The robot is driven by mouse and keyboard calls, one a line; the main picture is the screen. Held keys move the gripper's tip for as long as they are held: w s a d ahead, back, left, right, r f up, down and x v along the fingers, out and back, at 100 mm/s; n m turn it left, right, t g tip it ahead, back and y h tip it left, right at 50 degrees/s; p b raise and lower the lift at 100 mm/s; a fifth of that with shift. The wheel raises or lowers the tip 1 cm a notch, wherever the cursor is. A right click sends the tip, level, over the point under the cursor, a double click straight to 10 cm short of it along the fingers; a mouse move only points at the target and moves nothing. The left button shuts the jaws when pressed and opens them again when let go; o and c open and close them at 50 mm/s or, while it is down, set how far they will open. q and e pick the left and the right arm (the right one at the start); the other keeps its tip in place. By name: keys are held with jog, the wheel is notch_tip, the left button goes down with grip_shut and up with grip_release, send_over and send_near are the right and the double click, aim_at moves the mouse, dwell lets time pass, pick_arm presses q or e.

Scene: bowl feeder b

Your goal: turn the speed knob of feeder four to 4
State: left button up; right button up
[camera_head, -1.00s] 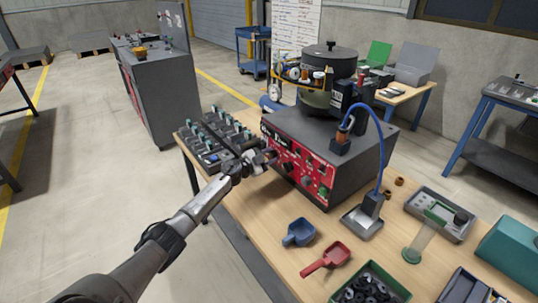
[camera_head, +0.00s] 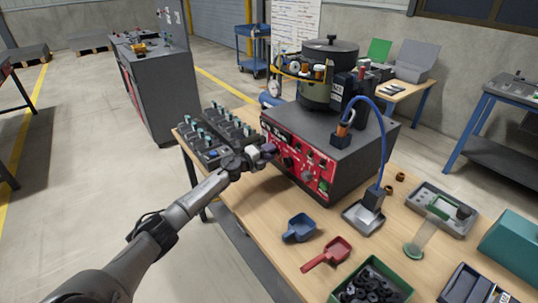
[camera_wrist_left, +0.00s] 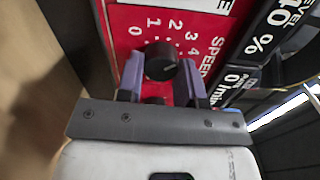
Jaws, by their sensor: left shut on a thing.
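The feeder's grey box has a red control panel (camera_head: 310,172) on its front, seen in the head view. My left gripper (camera_head: 268,150) is at the upper left part of that panel. In the left wrist view a round black knob (camera_wrist_left: 160,62) sits between the purple fingers of my left gripper (camera_wrist_left: 158,82), which is shut on it. White printing beside the knob reads SPEED (camera_wrist_left: 212,58), with a scale of 0, 1, 2, 3 and 4 around it. I cannot make out the knob's pointer mark. My right gripper is not in view.
Other knobs and buttons sit on the panel right of my gripper. A rack of toggle-like parts (camera_head: 212,135) stands close left. A blue scoop (camera_head: 299,228), a red scoop (camera_head: 328,254) and a green bin (camera_head: 398,283) lie on the table in front. A dark bowl (camera_head: 330,52) tops the box.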

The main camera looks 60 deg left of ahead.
pick_arm(q)
jog(key=m+b, duration=0.1)
jog(key=m, duration=0.3)
jog(key=shift+f+m+b, duration=0.1)
jog(key=shift+m+b, duration=0.3)
dwell(0.4)
jog(key=o, duration=0.9)
jog(key=shift+o, duration=0.2)
jog(key=shift+s, duration=0.15)
jog(key=s+p, duration=0.4)
jog(key=s, duration=0.9)
jog(key=shift+s+d, duration=0.3)
jog(key=shift+d, duration=0.1)
